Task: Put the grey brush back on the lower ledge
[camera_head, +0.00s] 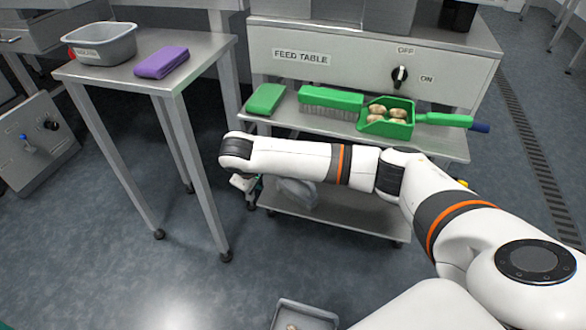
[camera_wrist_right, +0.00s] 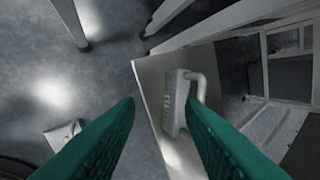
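A grey object, seemingly the grey brush (camera_head: 297,193), shows partly behind my right arm at the left end of the lower ledge (camera_head: 350,215). In the right wrist view the pale grey brush (camera_wrist_right: 172,103), with a looped handle, appears to lie on the ledge (camera_wrist_right: 150,78). My right gripper (camera_wrist_right: 160,105) is open, its two green fingers apart. One finger overlaps the handle in that view; I cannot tell whether it touches. In the head view the right gripper (camera_head: 245,184) is small and partly hidden beneath its wrist, left of the brush.
The upper ledge holds a green block (camera_head: 265,99), a green brush (camera_head: 331,101) and a green scoop (camera_head: 386,128) with several brown lumps. A side table (camera_head: 205,60) at left carries a grey tub (camera_head: 100,45) and a purple block (camera_head: 161,62). A tray (camera_head: 305,316) is low in front.

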